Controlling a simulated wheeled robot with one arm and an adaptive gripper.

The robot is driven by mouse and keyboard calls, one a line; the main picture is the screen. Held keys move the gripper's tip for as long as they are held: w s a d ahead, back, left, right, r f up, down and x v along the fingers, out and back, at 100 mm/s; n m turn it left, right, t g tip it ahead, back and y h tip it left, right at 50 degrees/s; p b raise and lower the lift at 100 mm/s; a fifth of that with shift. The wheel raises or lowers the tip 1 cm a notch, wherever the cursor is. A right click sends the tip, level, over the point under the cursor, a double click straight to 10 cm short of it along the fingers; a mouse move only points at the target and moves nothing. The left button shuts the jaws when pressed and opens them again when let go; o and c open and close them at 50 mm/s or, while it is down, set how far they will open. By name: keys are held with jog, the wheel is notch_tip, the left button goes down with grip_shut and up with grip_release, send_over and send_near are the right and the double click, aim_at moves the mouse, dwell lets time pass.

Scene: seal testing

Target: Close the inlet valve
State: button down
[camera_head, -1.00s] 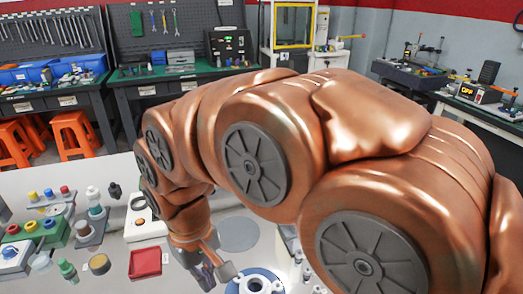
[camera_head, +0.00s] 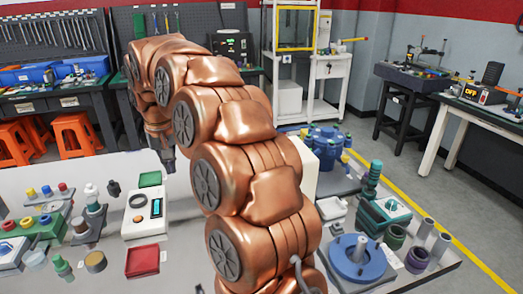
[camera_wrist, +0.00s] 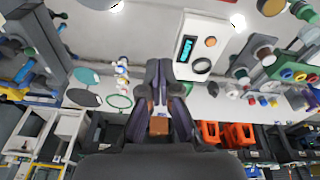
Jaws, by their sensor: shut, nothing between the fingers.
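My gripper (camera_head: 169,164) hangs above the far side of the white table, behind the white device with a display (camera_head: 143,215). In the wrist view its dark fingers (camera_wrist: 158,66) are together, with nothing between them. I cannot tell for certain which part is the inlet valve. A blue flanged assembly (camera_head: 326,138) stands right of my arm at the back. A blue round fixture (camera_head: 357,264) with a grey upright post is at the front right. My gripper is apart from all of these.
The white device also shows in the wrist view (camera_wrist: 203,38). Small cylinders (camera_head: 417,258) stand by the right edge. My arm hides the table's middle.

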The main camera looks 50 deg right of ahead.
jog(key=w+d+f+m+h+b, duration=0.1)
jog(key=w+d+f+m+b, duration=0.15)
jog(key=w+d, duration=0.55)
jog(key=w+d+f+m+h+b, duration=0.1)
jog(key=w+d+f+m+h, duration=0.3)
jog(key=d, duration=0.7)
jog(key=d+f+m+h, duration=0.1)
jog(key=d+f, duration=0.4)
jog(key=d, duration=0.8)
jog(key=s+d+f+m+h, duration=0.1)
jog(key=d+f+m, duration=0.3)
jog(key=d, duration=0.9)
jog(key=shift+d+f+m+h+b, duration=0.4)
jog(key=shift+f+h+b, duration=0.1)
jog(key=shift+f, duration=0.5)
